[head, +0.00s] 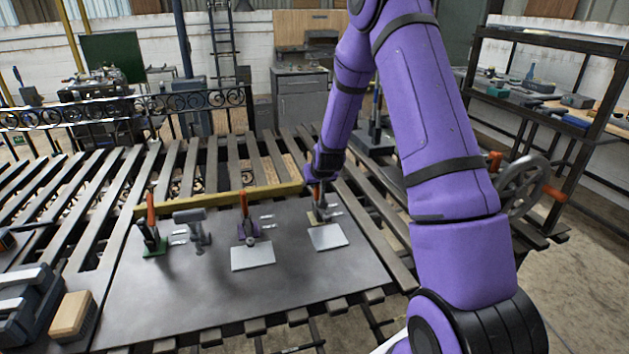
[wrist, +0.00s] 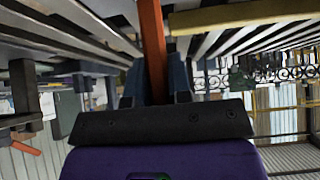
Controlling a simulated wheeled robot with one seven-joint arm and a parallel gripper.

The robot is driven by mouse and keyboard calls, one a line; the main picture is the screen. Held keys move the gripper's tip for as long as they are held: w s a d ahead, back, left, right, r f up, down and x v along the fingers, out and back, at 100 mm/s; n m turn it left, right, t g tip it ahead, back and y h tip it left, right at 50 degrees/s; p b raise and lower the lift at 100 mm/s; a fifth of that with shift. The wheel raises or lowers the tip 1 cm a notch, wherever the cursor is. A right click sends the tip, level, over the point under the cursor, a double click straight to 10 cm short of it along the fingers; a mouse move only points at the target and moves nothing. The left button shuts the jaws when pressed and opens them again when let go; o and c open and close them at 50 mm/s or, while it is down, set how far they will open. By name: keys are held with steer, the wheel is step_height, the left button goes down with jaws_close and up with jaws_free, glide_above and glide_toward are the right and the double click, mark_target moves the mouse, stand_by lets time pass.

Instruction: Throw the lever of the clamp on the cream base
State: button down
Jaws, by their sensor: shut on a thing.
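The clamp on the cream base (head: 332,214) stands at the right end of the grey metal plate in the head view, partly covered by my arm. My gripper (head: 319,180) is above this clamp, shut on its orange lever. In the wrist view the orange lever (wrist: 151,45) stands between the two blue-grey fingers of my gripper (wrist: 155,85). In the head view the lever looks close to upright. The clamp's jaw and the lever's top are hard to make out.
A clamp on a purple base (head: 246,232) and one on a green base (head: 152,245) stand to the left, each with an orange lever raised. A grey tool (head: 192,222) stands between them. A yellow bar (head: 225,199) runs behind. A handwheel (head: 523,187) is at the right.

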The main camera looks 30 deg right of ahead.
steer(key=shift+s+a+t, duration=0.15)
steer(key=shift+s+t, duration=0.35)
steer(key=shift+t, duration=0.1)
steer(key=c, duration=1)
jaws_free()
steer(key=shift+c, duration=0.2)
steer(key=shift+r, duration=0.1)
steer(key=v, duration=1)
steer(key=shift+s+a, duration=0.2)
steer(key=shift+s, duration=0.15)
steer(key=shift+r, duration=0.15)
